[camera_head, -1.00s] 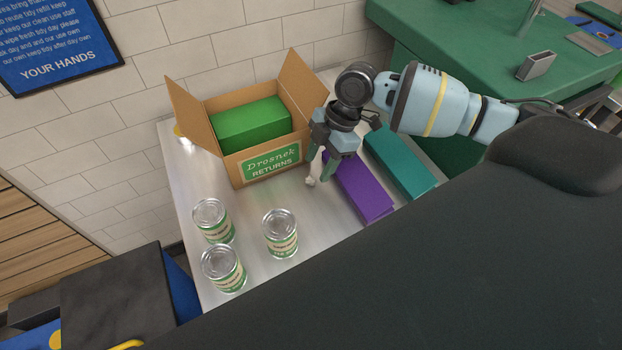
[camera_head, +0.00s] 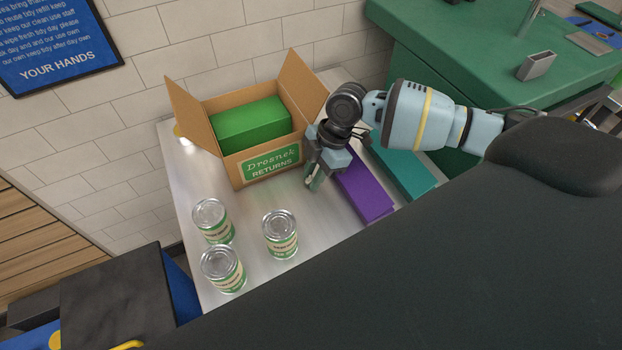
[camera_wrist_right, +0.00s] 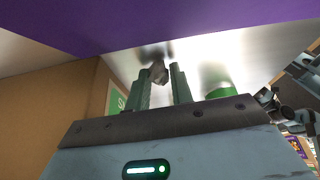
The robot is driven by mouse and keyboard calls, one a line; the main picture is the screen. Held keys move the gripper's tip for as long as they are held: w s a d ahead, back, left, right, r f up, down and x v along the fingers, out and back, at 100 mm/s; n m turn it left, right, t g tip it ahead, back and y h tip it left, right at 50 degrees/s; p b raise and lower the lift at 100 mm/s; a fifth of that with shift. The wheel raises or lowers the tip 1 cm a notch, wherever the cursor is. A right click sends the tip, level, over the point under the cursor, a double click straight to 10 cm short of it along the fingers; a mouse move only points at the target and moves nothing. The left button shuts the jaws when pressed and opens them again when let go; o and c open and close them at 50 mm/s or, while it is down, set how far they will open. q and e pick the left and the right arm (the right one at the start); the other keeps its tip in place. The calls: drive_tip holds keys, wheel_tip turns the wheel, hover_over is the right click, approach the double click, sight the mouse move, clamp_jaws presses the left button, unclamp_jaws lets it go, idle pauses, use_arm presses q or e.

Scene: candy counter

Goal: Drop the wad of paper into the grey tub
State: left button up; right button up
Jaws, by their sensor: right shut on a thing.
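The wad of paper (camera_wrist_right: 158,72) is a small crumpled grey-white lump between the fingertips of my right gripper in the right wrist view. My right gripper (camera_head: 314,184) is shut on it, low over the metal counter, just right of the front of the cardboard box and left of the purple box. In the head view the fingers hide the wad. I cannot make out a grey tub in either view.
An open cardboard box (camera_head: 236,172) holds a green box (camera_head: 250,124). A purple box (camera_head: 366,188) and a teal box (camera_head: 412,178) lie right of the gripper. Three cans (camera_head: 280,236) stand at the front left. The counter (camera_head: 255,205) between cans and cardboard box is clear.

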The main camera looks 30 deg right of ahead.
sight(308, 179)
drive_tip(key=shift+r, duration=0.15)
drive_tip(key=shift+r, duration=0.65)
wheel_tip(308, 179, up, 2)
drive_tip(key=shift+s+r, duration=0.1)
drive_tip(key=s+d, duration=0.1)
drive_tip(key=s, duration=0.4)
drive_tip(key=s+d+r, duration=0.1)
drive_tip(key=s, duration=0.9)
drive_tip(key=shift+s+d+r, duration=0.15)
drive_tip(key=shift+s+d, duration=0.15)
drive_tip(key=shift+d, duration=0.1)
